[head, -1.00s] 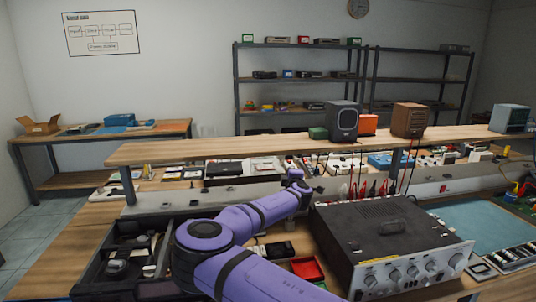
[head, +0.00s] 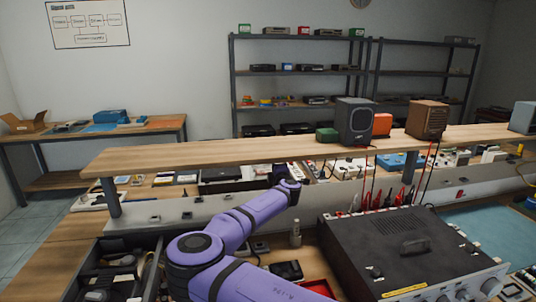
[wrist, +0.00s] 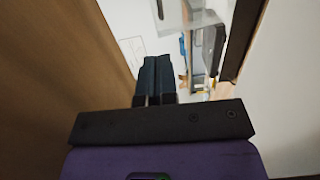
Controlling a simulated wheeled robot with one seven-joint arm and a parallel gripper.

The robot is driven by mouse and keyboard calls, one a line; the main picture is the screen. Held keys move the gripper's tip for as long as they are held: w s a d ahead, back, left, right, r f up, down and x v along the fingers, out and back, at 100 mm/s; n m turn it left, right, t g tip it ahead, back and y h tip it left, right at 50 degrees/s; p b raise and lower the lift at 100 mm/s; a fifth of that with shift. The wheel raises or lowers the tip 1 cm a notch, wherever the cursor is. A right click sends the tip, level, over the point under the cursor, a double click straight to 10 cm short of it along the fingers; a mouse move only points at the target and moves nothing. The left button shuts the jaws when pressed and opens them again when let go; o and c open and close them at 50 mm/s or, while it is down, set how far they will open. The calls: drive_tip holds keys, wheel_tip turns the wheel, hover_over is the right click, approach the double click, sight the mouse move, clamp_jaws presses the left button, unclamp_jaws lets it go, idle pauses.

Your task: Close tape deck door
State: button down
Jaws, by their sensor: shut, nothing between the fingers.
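I cannot pick out a tape deck door for certain in either view. A dark box-shaped device (head: 400,245) with silver knobs along its front stands on the bench at the right of the head view; no open door shows on it. My gripper (wrist: 157,62) shows in the wrist view with its two dark fingers together and nothing between them. It points past a brown surface (wrist: 55,85) on the left towards a blurred background. In the head view my purple arm reaches over the bench, and its fingers are not visible there.
A raised wooden shelf (head: 215,158) crosses the bench, carrying a dark speaker (head: 357,120) and a brown one (head: 427,119). Red and black leads (head: 372,198) hang below it. A drawer of dark parts (head: 115,268) lies left of my arm. A small bottle (head: 295,233) stands beyond the arm.

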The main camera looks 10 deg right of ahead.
drive_tip(key=w, duration=1.4)
drive_tip(key=shift+w+d, duration=0.15)
drive_tip(key=shift+w, duration=0.15)
drive_tip(key=shift+w+r, duration=0.3)
drive_tip(key=shift+w, duration=0.3)
drive_tip(key=shift+w+r, duration=0.3)
drive_tip(key=shift+w, duration=0.25)
drive_tip(key=shift+s, duration=0.1)
